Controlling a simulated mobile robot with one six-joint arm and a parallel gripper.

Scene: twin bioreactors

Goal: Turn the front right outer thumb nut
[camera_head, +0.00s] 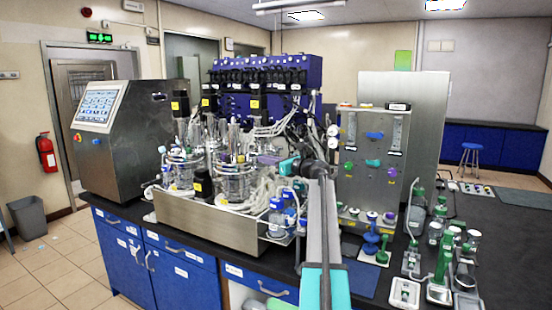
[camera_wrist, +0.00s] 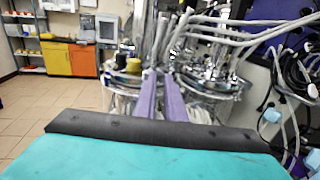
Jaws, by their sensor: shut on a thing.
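Two glass bioreactor vessels with steel head plates stand side by side: the left vessel (camera_head: 183,170) and the right vessel (camera_head: 234,183). My gripper (camera_head: 259,159) reaches in from the right, its purple fingers at the right side of the right vessel's head plate. In the wrist view my gripper (camera_wrist: 159,72) shows two purple fingers close together, pointing at the steel and tubing of the head plates. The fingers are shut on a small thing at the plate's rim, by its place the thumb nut. The nut itself is hidden between the fingertips.
A steel tray (camera_head: 196,222) surrounds the vessels, with blue-capped bottles (camera_head: 276,214) at its right end. Tubes crowd above and behind the plates. A control cabinet (camera_head: 125,140) stands left, a flowmeter panel (camera_head: 372,165) right. Dark tubes (camera_wrist: 290,75) hang at right in the wrist view.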

